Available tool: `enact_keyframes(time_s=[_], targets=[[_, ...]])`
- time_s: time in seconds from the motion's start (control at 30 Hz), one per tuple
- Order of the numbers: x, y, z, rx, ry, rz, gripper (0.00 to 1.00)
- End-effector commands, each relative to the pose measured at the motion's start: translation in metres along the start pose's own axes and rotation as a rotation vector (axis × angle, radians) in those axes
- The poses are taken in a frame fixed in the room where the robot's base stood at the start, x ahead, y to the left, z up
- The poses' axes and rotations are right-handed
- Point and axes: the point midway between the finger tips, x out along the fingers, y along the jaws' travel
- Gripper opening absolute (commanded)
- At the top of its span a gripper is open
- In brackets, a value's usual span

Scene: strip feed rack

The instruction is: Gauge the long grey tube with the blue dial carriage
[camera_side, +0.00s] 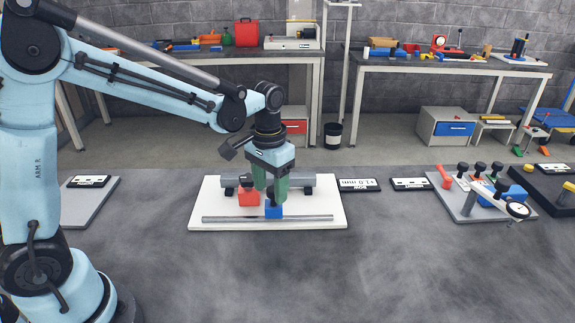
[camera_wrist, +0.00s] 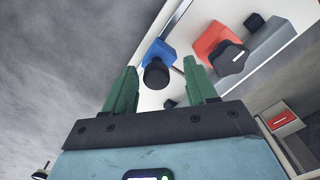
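My gripper (camera_side: 270,190) is open, with green fingers pointing down over the white board (camera_side: 215,195). In the wrist view, the fingertips (camera_wrist: 160,68) are spread apart. A blue block (camera_side: 273,211) with a black knob sits below and between them; the block also shows in the wrist view (camera_wrist: 160,50), with its knob clear of both fingers. A thin long grey tube (camera_side: 300,218) lies along the board's front. A thicker grey bar (camera_side: 304,181) is at the back, partly hidden by my gripper. A red block (camera_side: 248,198) stands left of the blue one.
To the right, a grey plate (camera_side: 465,207) carries black knobs, a blue block (camera_side: 515,194) and a round dial (camera_side: 518,209). Labelled cards lie between, one marked "±1.0 mm" (camera_side: 359,185). A grey plate (camera_side: 85,204) lies left. The front table is clear.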

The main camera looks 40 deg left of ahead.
Motion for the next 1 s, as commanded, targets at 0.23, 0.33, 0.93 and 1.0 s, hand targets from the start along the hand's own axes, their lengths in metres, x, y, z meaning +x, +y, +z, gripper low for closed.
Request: enact_keyframes(time_s=[0.23,0.33,0.93,1.0], targets=[[-0.002,0.001,-0.001,0.002,0.002,0.002,0.57],[-0.009,0.001,-0.001,0.002,0.002,0.002,0.57],[-0.104,0.001,0.000,0.001,0.001,0.001,0.57],[-0.111,0.000,0.000,0.001,0.001,0.001,0.57]])
